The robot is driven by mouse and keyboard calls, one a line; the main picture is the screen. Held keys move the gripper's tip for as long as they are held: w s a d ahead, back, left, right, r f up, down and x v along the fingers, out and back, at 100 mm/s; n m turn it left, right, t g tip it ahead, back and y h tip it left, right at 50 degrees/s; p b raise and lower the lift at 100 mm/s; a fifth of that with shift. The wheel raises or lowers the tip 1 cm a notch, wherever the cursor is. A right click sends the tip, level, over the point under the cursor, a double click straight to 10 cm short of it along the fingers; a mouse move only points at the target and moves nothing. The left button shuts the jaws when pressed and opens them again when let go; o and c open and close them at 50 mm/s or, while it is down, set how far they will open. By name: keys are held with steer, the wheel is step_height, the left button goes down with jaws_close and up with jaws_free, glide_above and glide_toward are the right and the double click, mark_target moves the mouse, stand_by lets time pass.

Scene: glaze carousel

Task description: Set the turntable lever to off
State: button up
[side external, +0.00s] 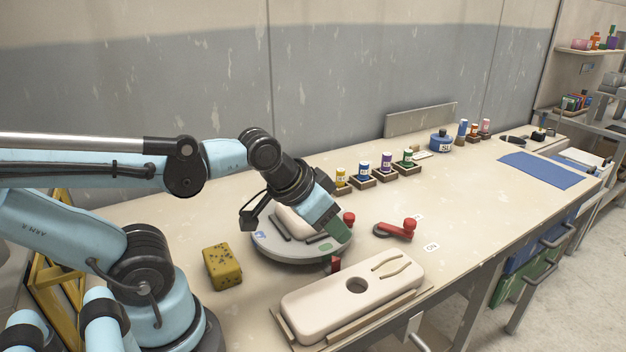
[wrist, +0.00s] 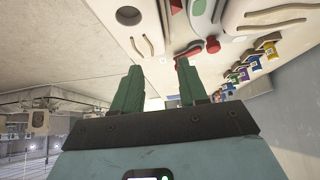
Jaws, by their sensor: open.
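The red turntable lever (side external: 400,230) lies nearly flat on the table on a dark round pivot, its knob end to the right. Two small white labels (side external: 431,247) lie beside it, too small to read surely. The lever also shows in the wrist view (wrist: 211,45), ahead of the right finger. The grey round turntable (side external: 270,247) stands left of the lever, carrying a pale piece (side external: 296,222) partly hidden by my gripper. My gripper (side external: 328,228) is over the turntable's right part, apart from the lever. Its two green fingers are spread and empty in the wrist view (wrist: 158,66).
A yellow speckled sponge (side external: 222,267) sits left of the turntable. A long pale slab with a hole (side external: 335,296) lies in front. Several glaze bottles (side external: 387,163) stand in wooden holders behind. A blue jar (side external: 441,141) and blue mat (side external: 542,170) are farther right.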

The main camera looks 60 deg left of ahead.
steer(key=shift+o, duration=1.4)
steer(key=shift+w+r, duration=0.1)
steer(key=shift+w, duration=0.05)
steer(key=w+r+m+g, duration=0.2)
steer(key=w+r+m, duration=0.1)
steer(key=w+r, duration=0.15)
steer(key=m+g, duration=0.5)
steer(key=m, duration=0.4)
glide_above(411, 221)
step_height(411, 221, down, 4)
step_height(411, 221, down, 12)
jaws_close()
